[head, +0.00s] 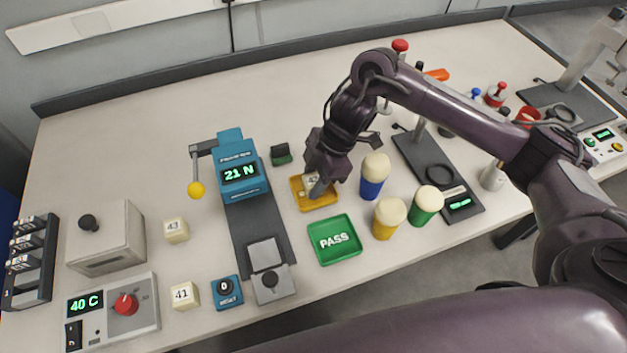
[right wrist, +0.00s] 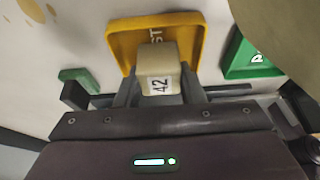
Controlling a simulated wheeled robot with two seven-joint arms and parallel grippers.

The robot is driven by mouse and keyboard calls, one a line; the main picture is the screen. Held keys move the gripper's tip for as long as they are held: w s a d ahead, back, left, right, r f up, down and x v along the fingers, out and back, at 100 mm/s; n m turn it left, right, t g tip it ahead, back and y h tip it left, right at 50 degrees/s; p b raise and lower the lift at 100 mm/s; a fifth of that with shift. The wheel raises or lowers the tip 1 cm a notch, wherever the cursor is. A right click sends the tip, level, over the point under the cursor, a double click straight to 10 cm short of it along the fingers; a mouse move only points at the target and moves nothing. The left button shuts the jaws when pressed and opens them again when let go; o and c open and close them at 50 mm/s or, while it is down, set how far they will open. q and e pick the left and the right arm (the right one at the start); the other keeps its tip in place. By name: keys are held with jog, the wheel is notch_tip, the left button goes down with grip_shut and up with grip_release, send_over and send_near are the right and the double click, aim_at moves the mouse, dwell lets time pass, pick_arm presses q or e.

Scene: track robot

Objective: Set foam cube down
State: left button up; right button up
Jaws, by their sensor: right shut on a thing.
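My right gripper (head: 318,186) is shut on a cream foam cube labelled 42 (head: 311,180). In the right wrist view the cube (right wrist: 156,62) sits between the fingertips (right wrist: 157,90), its label facing the camera. The yellow tray (head: 318,207) is under the cube; in the right wrist view its rim (right wrist: 118,30) surrounds the far side of the cube. Part of the tray's lettering, "ST", shows past the cube. I cannot tell whether the cube touches the tray floor. My left gripper is not in view.
A green PASS tray (head: 334,257) lies just in front of the yellow one. Foam-topped blue (head: 372,182), yellow (head: 386,226) and green (head: 426,212) containers stand to the right. A blue tester (head: 236,160) reading 21 N stands left. Cubes 43 (head: 175,230) and 41 (head: 184,295) lie farther left.

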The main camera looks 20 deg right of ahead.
jog(key=shift+f, duration=0.1)
jog(key=shift+f, duration=0.1)
jog(key=shift+f, duration=0.1)
jog(key=o, duration=0.7)
jog(key=shift+c, duration=0.2)
jog(key=shift+r, duration=0.3)
jog(key=p+v, duration=0.2)
jog(key=v, duration=0.9)
jog(key=shift+d+r, duration=0.25)
jog(key=shift+r, duration=0.1)
